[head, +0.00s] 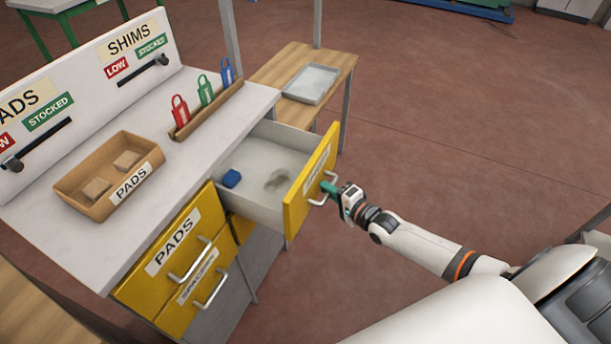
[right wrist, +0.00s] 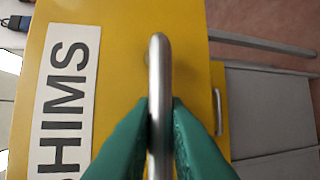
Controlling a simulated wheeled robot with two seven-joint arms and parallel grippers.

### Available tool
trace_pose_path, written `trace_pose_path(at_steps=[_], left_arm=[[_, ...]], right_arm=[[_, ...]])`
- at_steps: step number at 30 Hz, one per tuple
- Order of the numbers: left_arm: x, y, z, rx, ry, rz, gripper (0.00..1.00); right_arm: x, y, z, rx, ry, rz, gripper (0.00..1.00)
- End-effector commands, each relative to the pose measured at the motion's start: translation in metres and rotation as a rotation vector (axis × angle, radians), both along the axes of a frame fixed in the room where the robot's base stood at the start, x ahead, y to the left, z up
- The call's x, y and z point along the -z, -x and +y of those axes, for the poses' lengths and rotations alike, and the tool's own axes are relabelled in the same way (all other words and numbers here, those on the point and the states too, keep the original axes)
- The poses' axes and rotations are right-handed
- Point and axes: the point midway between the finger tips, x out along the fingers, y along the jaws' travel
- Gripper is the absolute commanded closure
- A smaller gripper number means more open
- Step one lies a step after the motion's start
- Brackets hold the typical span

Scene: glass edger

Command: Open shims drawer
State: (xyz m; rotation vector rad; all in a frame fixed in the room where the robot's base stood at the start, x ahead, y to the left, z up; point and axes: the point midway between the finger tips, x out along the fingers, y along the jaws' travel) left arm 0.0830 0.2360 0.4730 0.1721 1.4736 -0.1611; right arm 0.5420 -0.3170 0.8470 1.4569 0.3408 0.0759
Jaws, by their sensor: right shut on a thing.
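The shims drawer (head: 308,185) has a yellow front with a white SHIMS label and is pulled well out of the cabinet. Inside its grey tray lie a small blue block (head: 231,178) and a dark patch. My right gripper (head: 330,190) is shut on the drawer's metal handle (head: 318,200). In the right wrist view, the green fingertips (right wrist: 160,115) close on both sides of the handle bar (right wrist: 159,70), beside the SHIMS label (right wrist: 65,100). My left gripper does not show.
The PADS drawer (head: 172,243) and spacers drawer (head: 203,290) are to the left, both shut. A cardboard PADS box (head: 85,205) and red, green and blue tags (head: 204,92) stand on the worktop. A side table with a metal tray (head: 311,83) is behind.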

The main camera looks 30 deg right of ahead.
Motion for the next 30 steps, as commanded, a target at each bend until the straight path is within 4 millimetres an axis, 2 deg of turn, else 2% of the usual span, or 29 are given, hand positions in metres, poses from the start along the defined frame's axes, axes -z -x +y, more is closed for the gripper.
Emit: trace_pose_path(at_steps=[3,9,15,26,27,30], left_arm=[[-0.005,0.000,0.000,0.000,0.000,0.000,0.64],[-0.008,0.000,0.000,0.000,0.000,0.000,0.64],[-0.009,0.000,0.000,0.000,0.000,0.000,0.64],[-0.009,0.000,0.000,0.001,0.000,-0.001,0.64],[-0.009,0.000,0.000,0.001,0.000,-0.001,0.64],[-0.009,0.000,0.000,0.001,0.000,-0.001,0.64]], right_arm=[[-0.001,0.019,-0.015,0.000,0.003,0.002,1.00],[0.000,0.039,-0.031,0.000,0.001,0.002,1.00],[0.000,0.046,-0.037,0.001,0.000,0.000,1.00],[0.000,0.047,-0.038,0.001,0.000,-0.001,1.00],[0.000,0.047,-0.038,0.001,0.000,-0.001,0.86],[0.000,0.047,-0.038,0.001,0.000,-0.001,0.70]])
